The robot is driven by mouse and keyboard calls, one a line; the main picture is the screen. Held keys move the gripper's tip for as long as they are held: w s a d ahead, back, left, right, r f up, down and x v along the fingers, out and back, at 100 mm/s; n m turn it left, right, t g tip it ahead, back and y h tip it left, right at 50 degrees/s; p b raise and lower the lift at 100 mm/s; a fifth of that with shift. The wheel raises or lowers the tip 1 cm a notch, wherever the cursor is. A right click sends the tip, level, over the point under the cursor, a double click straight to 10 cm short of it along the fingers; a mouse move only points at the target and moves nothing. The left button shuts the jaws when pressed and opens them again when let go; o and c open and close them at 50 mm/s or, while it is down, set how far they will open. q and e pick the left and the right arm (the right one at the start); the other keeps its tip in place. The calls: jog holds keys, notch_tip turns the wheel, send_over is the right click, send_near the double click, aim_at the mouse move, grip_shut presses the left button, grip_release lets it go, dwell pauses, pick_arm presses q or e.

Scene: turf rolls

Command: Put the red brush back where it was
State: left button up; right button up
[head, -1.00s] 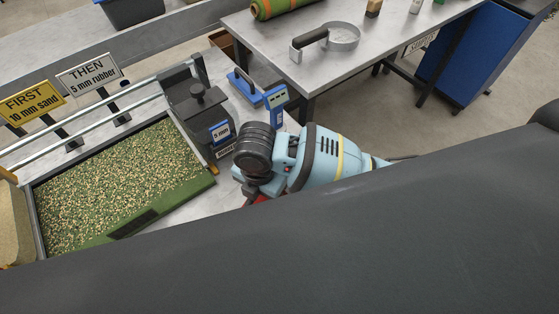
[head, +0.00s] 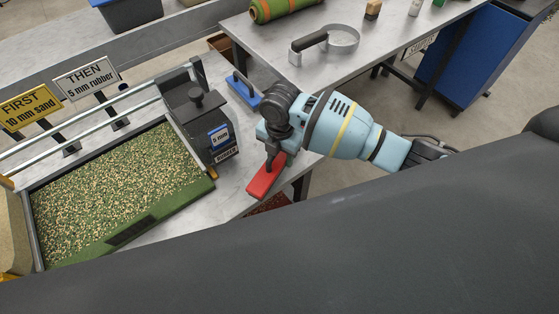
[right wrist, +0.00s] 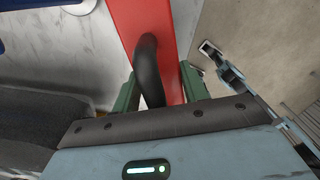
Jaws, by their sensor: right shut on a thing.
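The red brush (head: 266,178) is at the right end of the near bench in the head view, with its long red body slanting. My right gripper (head: 273,152) is above it and shut on its dark handle. In the right wrist view, the black curved handle (right wrist: 149,72) stands between the green fingers (right wrist: 155,92), with the red body (right wrist: 150,25) beyond. I cannot tell whether the brush touches the bench top. My left gripper is not in view.
A black hopper (head: 200,110) and a green-speckled turf tray (head: 110,190) stand left of the brush. A blue-based tool (head: 243,90) lies behind it on the bench. A second table (head: 350,65) with a ring-shaped tool (head: 340,38) is beyond.

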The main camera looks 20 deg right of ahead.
aim_at(280, 163)
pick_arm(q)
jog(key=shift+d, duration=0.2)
pick_arm(e)
jog(key=shift+s+a+f, duration=0.1)
jog(key=shift+s+f, duration=0.05)
jog(key=shift+f, duration=1.4)
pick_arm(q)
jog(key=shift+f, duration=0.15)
pick_arm(e)
jog(key=shift+f, duration=0.25)
jog(key=o, duration=1.2)
jog(key=shift+c, duration=0.2)
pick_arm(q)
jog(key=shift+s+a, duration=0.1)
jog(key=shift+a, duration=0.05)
pick_arm(e)
jog(key=shift+r, duration=0.6)
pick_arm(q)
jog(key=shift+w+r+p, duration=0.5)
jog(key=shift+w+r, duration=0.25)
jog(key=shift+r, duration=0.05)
pick_arm(e)
notch_tip(280, 163, up, 11)
jog(key=shift+r, duration=0.15)
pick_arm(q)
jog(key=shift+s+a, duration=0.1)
pick_arm(e)
jog(key=shift+s, duration=0.1)
